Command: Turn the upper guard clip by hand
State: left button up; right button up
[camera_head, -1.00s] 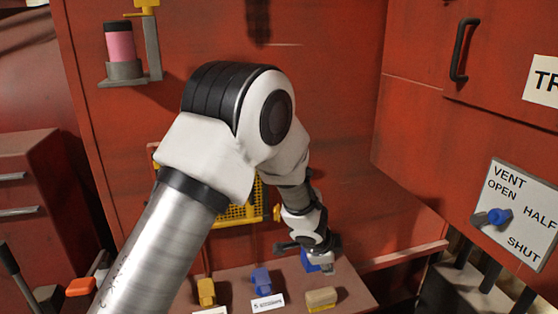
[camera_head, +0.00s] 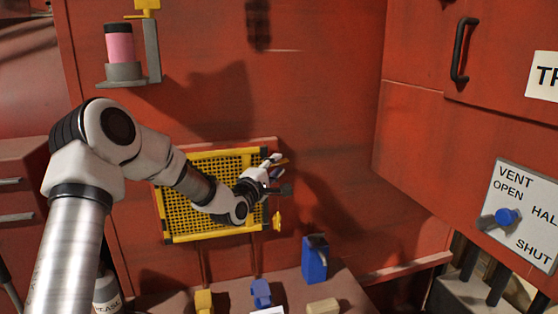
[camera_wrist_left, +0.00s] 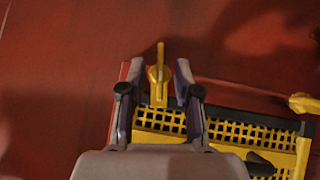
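The yellow upper guard clip (camera_wrist_left: 158,75) stands between the fingertips of my left gripper (camera_wrist_left: 157,72) in the left wrist view. The gripper is open, with a gap on each side of the clip. In the head view my left gripper (camera_head: 278,174) is at the upper right edge of the yellow mesh guard (camera_head: 185,217), mostly hiding the upper clip. The lower yellow clip (camera_head: 277,221) is below it on the guard's right side; it also shows in the left wrist view (camera_wrist_left: 303,103). My right gripper is not in view.
A pink cylinder (camera_head: 119,42) sits in a wall bracket at upper left. A vent panel (camera_head: 524,215) with a blue knob is at right. The red wall right of the guard is clear.

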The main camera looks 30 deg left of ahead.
pick_arm(q)
jog(key=shift+w+a, duration=0.2)
jog(key=shift+w, duration=0.35)
jog(key=shift+w+a, duration=0.15)
jog(key=shift+w, duration=0.4)
jog(key=shift+s+d+r, duration=0.1)
jog(key=shift+c, duration=0.7)
grip_shut()
jog(key=shift+r+m+g+p, duration=0.15)
jog(key=shift+m+g+p, duration=0.25)
jog(key=shift+g, duration=0.1)
jog(key=shift+m+g, duration=0.3)
jog(key=shift+o, duration=0.7)
grip_release()
jog(key=shift+f, duration=0.2)
